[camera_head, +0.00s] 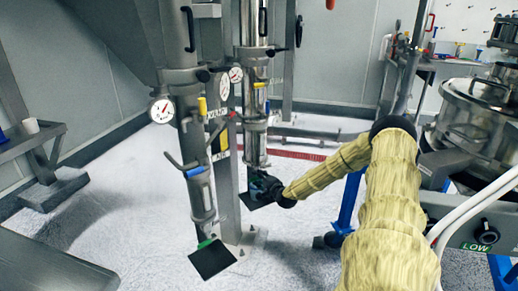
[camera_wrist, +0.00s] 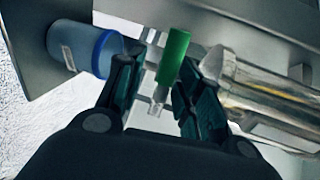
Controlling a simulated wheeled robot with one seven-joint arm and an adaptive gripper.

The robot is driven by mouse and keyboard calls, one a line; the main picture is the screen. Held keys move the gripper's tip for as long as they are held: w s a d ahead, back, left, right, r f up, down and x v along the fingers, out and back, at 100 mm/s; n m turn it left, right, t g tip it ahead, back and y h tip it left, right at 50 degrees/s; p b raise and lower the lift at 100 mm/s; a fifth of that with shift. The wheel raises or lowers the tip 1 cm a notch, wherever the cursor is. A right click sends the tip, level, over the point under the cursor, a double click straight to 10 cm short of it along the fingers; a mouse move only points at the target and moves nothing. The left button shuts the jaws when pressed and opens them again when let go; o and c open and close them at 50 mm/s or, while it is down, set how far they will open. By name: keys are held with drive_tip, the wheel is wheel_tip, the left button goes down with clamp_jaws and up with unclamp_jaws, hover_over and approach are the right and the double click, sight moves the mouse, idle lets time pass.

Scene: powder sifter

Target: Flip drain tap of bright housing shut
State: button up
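The bright housing (camera_head: 255,125) is the shiny steel upright cylinder at the middle of the head view. My gripper (camera_head: 262,186) is at its lower end and hides its drain tap there. In the wrist view the tap's green handle (camera_wrist: 173,57) stands between the two fingers of my gripper (camera_wrist: 160,78). The fingers are apart, one on each side of the handle; I cannot tell whether either touches it. A shiny steel pipe (camera_wrist: 255,90) lies to the right of the handle, and a blue-ringed cylinder (camera_wrist: 80,47) to its left.
A duller second housing (camera_head: 190,130) stands to the left, with its own green tap handle (camera_head: 205,243) above a dark plate (camera_head: 212,260). Pressure gauges (camera_head: 162,110) and a grey post stand close by. Steel vessels (camera_head: 470,125) are at the right. Open floor lies at the left.

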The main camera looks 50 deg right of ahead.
drive_tip(key=shift+w+a, duration=0.1)
drive_tip(key=shift+w, duration=0.25)
drive_tip(key=shift+s, duration=0.1)
drive_tip(key=v, duration=1.2)
idle(0.4)
drive_tip(key=shift+f, duration=0.15)
idle(0.3)
